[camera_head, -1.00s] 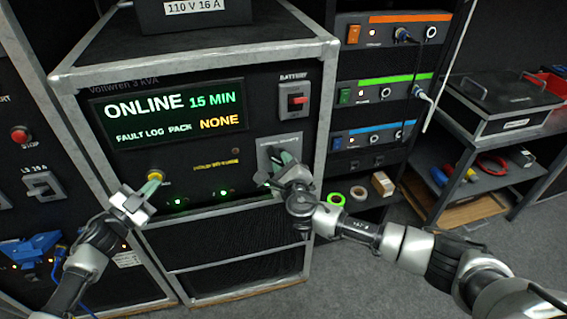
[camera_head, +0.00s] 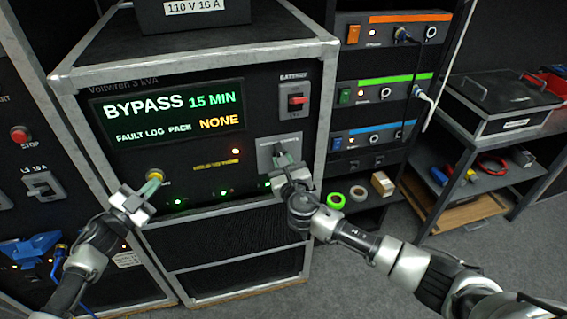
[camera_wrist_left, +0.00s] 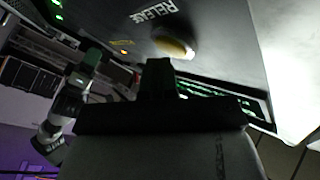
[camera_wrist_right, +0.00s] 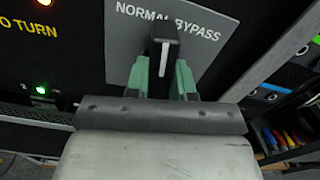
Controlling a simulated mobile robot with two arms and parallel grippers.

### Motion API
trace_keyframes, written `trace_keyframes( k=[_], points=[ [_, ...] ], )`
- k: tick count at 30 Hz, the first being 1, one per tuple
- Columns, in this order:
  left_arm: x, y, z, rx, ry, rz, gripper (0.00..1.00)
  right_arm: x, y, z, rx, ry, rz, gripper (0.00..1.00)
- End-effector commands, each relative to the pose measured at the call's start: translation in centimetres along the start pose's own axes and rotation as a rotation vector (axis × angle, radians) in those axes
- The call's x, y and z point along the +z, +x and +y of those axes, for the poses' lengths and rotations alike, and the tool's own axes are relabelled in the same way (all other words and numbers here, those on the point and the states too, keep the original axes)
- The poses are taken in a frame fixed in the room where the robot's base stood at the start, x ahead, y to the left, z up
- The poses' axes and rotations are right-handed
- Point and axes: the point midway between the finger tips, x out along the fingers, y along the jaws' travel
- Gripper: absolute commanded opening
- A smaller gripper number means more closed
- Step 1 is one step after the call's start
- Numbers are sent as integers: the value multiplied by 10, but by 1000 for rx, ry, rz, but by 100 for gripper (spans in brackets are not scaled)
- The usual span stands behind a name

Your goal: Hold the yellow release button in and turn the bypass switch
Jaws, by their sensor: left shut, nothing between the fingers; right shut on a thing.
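The yellow release button (camera_head: 156,175) is on the lower left of the cabinet's front panel. My left gripper (camera_head: 152,187) is shut and empty, its fingertips at the button; in the left wrist view the button (camera_wrist_left: 172,44) shows just beyond the fingers, and contact is hard to tell. The bypass switch (camera_wrist_right: 163,50) is a dark handle on a grey plate (camera_wrist_right: 200,60) marked NORMAL and BYPASS. My right gripper (camera_wrist_right: 162,80) is shut on that handle, one green finger on each side. The cabinet display (camera_head: 170,112) reads BYPASS, 15 MIN and FAULT LOG PACK NONE.
An amber lamp (camera_head: 236,151) is lit between button and switch. A battery switch (camera_head: 296,100) sits above the bypass plate. Rack units (camera_head: 390,90) stand to the right, beside a shelf bench (camera_head: 480,135). A red stop button (camera_head: 19,135) is on the left cabinet.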

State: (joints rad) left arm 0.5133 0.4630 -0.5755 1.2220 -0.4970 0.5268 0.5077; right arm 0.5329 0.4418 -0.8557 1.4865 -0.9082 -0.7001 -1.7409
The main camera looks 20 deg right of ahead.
Motion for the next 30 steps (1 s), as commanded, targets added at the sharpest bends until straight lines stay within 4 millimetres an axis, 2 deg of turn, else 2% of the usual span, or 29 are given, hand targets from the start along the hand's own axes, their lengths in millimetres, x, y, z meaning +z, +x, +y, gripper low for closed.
trace_keyframes(
  k=[18,30],
  points=[
    [0,0,0,-1,0,0,0,-1,0,0,0,585,1,0],
    [0,0,0,-1,0,0,0,0,0,0,0,874,1,0]
  ],
)
